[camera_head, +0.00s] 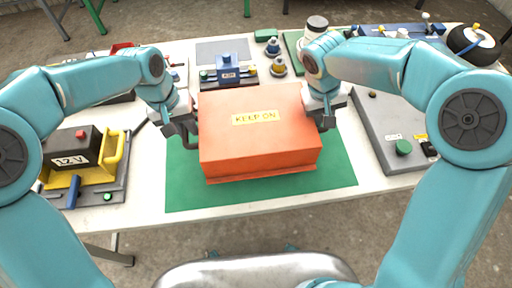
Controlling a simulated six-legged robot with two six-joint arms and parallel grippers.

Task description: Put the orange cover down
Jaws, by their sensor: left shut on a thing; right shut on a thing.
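The orange cover (258,146) is a box-shaped lid with a yellow "KEEP ON" label, in the middle of the head view. It is over the green mat (190,192) on the table. I cannot tell whether its lower edge touches the mat or is a little above it. My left gripper (190,134) is shut at the cover's left side, where a dark handle shows. My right gripper (323,118) is shut at the cover's right side; its handle there is mostly hidden. Whatever is under the cover is hidden.
A yellow tray with a black 12 V battery (75,146) stands at the left. A blue device (228,70) and small blue-topped parts (273,46) stand behind the cover. Bare green mat shows in front.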

